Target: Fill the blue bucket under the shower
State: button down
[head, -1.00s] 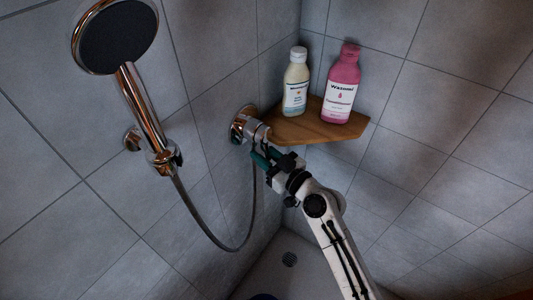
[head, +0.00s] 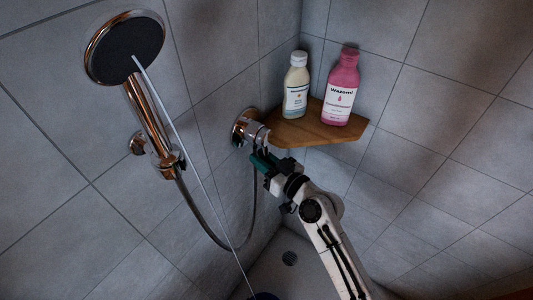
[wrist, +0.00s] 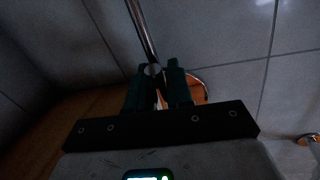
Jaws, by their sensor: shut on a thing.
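The chrome shower head (head: 125,47) with a dark face hangs on the left wall. A thin pale water stream (head: 198,175) runs from it down to the bottom edge. A small dark blue rim, apparently the bucket (head: 264,296), shows there, mostly cut off; its water level is hidden. My gripper (head: 258,158) is at the chrome shower valve (head: 250,127), beneath its body. In the wrist view, my gripper's dark green fingers (wrist: 156,82) are close together around the chrome valve lever (wrist: 153,70). The exact contact is dark and partly hidden.
A wooden corner shelf (head: 318,130) is just right of the valve, above my arm. It holds a cream bottle (head: 296,88) and a pink bottle (head: 341,88). The hose (head: 205,228) loops left of my gripper.

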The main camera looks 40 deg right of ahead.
jog(key=shift+s+a+m, duration=0.1)
jog(key=shift+a+m, duration=0.2)
jog(key=shift+m, duration=0.2)
jog(key=c, duration=1.1)
grip_release()
jog(key=s+d+b, duration=0.1)
jog(key=s+b, duration=0.2)
jog(key=s, duration=0.8)
jog(key=shift+d+r+b, duration=0.15)
jog(key=shift+r+b, duration=0.25)
